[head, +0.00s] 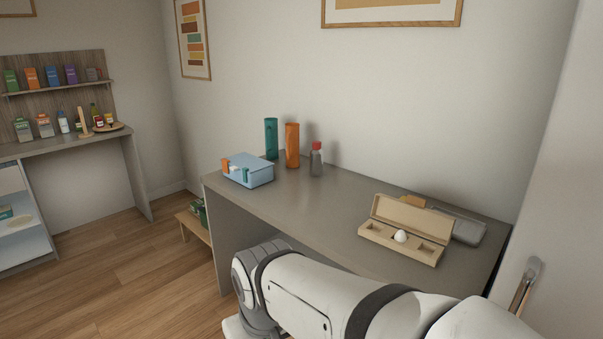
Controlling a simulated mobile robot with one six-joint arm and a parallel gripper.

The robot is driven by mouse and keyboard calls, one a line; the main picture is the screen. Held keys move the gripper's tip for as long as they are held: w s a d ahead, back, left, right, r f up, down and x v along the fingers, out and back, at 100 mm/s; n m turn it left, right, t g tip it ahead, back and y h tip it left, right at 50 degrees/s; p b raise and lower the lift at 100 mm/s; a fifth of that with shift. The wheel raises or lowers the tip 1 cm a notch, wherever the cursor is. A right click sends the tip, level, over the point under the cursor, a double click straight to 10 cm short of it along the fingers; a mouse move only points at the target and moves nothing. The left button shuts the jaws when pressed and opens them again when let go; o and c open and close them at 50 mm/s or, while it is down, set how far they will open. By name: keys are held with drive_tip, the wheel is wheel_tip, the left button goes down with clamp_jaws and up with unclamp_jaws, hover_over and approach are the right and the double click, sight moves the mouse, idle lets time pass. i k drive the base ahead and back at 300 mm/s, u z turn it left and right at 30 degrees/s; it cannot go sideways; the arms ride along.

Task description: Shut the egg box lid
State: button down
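The egg box (399,242) is a beige box near the right end of the grey counter. Its lid (411,217) stands open, tilted up at the back. A white egg (401,236) sits in the middle compartment; the compartments on either side look empty. My white arm crosses the bottom of the head view, in front of the counter. My gripper is not visible in this view.
On the counter (308,205) stand a light blue box (249,171), a teal cylinder (271,138), an orange cylinder (292,145) and a red-capped bottle (316,159). A grey tray-like object (468,230) and an orange-brown item (413,201) lie behind the egg box. The counter's middle is clear.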

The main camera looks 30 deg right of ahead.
sight(412, 215)
drive_tip(key=z, duration=0.7)
drive_tip(key=i, duration=1.05)
drive_tip(key=z, duration=1)
drive_tip(key=k, duration=0.75)
drive_tip(key=z, duration=0.1)
drive_tip(key=i, duration=0.85)
drive_tip(key=u, duration=0.05)
